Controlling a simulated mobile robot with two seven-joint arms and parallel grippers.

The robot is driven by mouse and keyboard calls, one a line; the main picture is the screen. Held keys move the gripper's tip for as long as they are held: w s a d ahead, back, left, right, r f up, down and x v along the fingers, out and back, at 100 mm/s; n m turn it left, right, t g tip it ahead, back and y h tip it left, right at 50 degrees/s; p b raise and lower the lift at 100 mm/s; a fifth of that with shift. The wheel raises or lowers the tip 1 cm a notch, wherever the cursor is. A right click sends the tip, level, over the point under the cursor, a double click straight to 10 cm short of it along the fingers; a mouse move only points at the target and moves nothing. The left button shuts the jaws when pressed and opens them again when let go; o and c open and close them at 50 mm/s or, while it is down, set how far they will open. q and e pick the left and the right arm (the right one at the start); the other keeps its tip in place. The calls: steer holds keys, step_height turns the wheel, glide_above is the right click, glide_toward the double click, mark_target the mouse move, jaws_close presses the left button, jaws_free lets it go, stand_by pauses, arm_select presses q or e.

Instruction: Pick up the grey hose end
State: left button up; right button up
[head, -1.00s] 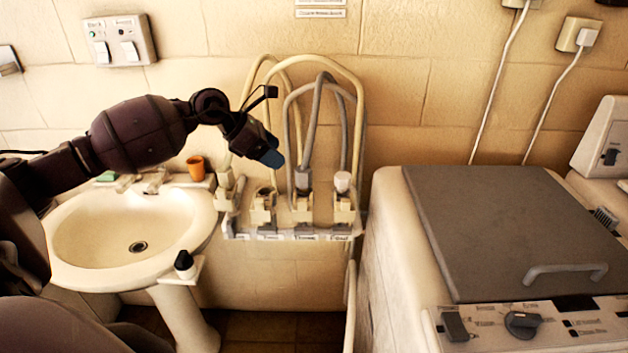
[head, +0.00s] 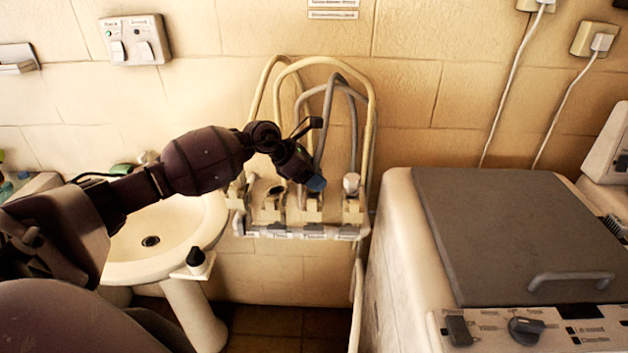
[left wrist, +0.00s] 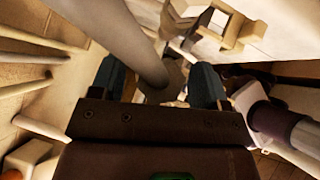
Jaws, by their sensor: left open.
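Grey hoses (head: 320,125) arch in front of the wall above a row of cream holders. In the head view my left gripper (head: 314,183) is at the lower end of one grey hose and hides that end and the holder top behind it. In the left wrist view the thick grey hose (left wrist: 135,50) runs down from the upper left to between the two blue fingers of my gripper (left wrist: 158,85). The jaws are open on either side of it. I cannot tell whether either finger touches it. My right gripper is not in view.
A holder with a pale round cap (head: 351,183) stands right of the gripper. Cream hoses (head: 371,110) arch around the grey ones. The washbasin (head: 180,235) is at left, with a dark-topped bottle (head: 196,259) at its edge. A grey-lidded machine (head: 510,230) fills the right.

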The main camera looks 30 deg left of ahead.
arm_select(q)
steer(key=shift+f, duration=0.1)
steer(key=shift+c, duration=1)
steer(key=c, duration=0.9)
steer(key=shift+o, duration=0.2)
